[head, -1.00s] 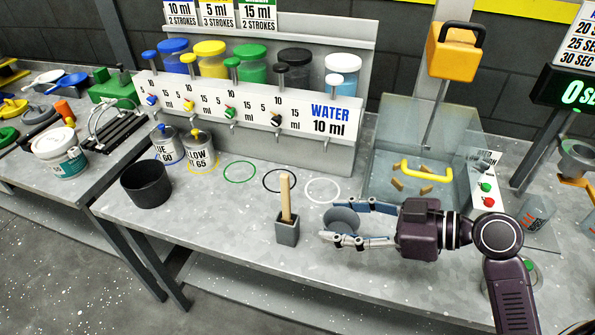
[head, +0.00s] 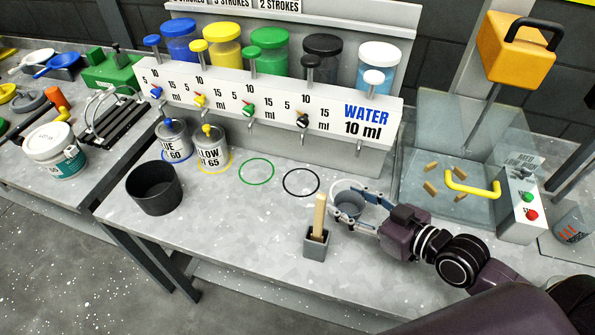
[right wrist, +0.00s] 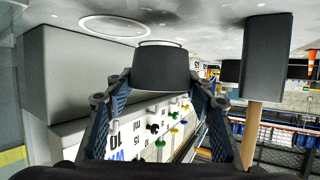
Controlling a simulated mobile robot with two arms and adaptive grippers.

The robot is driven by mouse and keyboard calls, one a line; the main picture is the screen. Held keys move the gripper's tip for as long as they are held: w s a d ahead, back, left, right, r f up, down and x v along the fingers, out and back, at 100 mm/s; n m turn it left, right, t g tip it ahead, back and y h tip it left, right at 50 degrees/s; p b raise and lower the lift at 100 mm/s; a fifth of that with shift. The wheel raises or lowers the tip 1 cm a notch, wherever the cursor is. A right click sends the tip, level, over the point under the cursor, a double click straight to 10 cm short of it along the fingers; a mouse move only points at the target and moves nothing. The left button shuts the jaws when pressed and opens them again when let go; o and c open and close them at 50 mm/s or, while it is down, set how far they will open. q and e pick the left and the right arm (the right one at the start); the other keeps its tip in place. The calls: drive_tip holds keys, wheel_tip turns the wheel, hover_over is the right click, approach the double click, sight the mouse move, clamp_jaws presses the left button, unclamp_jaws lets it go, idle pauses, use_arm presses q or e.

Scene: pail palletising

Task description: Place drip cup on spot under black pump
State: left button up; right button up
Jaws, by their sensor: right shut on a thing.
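The drip cup (head: 349,205) is a small grey cup between the fingers of my right gripper (head: 352,209), which is shut on it. The cup also shows in the right wrist view (right wrist: 160,68). The black ring (head: 301,182) on the bench marks the spot under the black pump (head: 309,72); it is empty and lies left of and behind the cup. The white ring (head: 334,186) is partly hidden by the cup and fingers. Whether the cup touches the bench is hard to tell. My left gripper is not in view.
A small grey block holder with a wooden stick (head: 317,243) stands close in front of the cup, to its left. An empty green ring (head: 256,171) and two labelled cans (head: 212,155) lie further left. A dark pail (head: 154,190) stands near the front edge.

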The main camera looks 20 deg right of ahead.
drive_tip(key=w+a, duration=0.2)
drive_tip(key=w, duration=0.2)
drive_tip(key=w+a+p, duration=0.1)
drive_tip(key=w+a, duration=0.1)
drive_tip(key=w, duration=0.3)
drive_tip(key=w+a+p, duration=0.1)
drive_tip(key=w+a, duration=0.1)
drive_tip(key=w, duration=0.3)
drive_tip(key=shift+w+a, duration=0.25)
drive_tip(key=shift+a, duration=0.15)
drive_tip(key=shift+w+f, duration=0.1)
wheel_tip(320, 180, down, 3)
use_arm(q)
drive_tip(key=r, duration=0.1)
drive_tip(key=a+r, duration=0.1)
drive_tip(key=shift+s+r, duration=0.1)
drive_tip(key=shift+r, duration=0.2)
use_arm(e)
drive_tip(key=shift+f, duration=0.15)
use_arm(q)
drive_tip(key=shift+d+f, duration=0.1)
use_arm(e)
drive_tip(key=o, duration=1.1)
